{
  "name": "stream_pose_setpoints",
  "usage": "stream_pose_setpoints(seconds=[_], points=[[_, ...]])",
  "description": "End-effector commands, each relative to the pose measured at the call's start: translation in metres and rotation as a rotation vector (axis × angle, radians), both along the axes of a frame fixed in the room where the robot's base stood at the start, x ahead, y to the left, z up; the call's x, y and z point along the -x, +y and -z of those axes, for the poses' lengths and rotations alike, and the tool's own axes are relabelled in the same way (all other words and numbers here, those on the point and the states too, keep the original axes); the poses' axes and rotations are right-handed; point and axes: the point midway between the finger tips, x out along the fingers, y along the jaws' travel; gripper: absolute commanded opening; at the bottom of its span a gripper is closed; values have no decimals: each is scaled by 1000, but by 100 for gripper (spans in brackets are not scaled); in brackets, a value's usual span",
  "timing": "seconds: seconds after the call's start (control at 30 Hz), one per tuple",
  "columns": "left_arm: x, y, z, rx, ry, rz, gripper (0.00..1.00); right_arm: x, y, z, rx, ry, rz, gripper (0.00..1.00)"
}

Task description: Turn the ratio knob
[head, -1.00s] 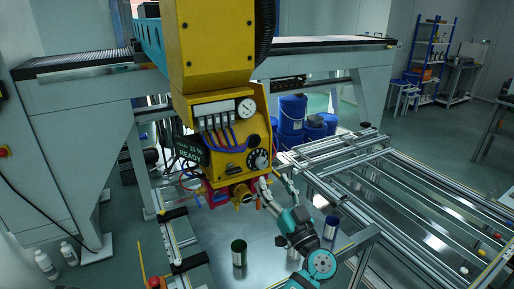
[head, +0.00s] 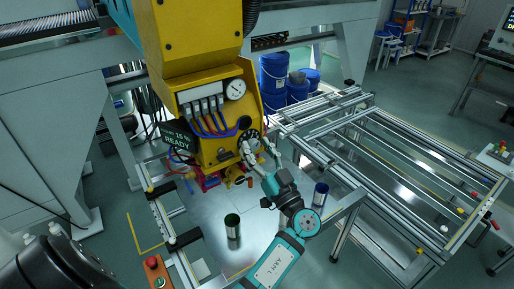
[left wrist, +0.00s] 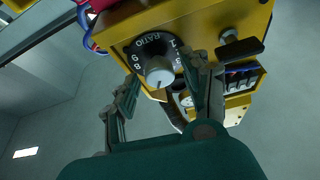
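The ratio knob (left wrist: 159,74) is a pale round knob on a black numbered dial marked RATIO (left wrist: 152,45), on a yellow panel box. In the head view the dial (head: 249,136) sits at the box's lower right, partly covered by my fingers. My left gripper (head: 259,147) is open in front of it. In the left wrist view my left gripper (left wrist: 162,80) has one finger on each side of the knob; I see a gap on the left, and cannot tell whether the right finger touches. My right gripper is not in view.
The yellow box also carries a gauge (head: 235,89), hoses and a READY display (head: 178,142). Rail frames (head: 390,160) extend right; blue drums (head: 273,75) stand behind.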

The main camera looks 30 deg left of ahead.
Motion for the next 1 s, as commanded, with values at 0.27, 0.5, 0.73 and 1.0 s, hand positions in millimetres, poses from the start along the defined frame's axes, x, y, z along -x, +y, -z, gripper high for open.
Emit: stream_pose_setpoints(seconds=[0.27,0.5,0.73,1.0], points=[[0,0,0,0,0,0,9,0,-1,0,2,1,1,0],[0,0,0,-3,8,0,0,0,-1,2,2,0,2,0],[1,0,2,-37,84,1,0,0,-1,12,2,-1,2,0],[2,1,1,-108,253,1,0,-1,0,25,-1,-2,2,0]])
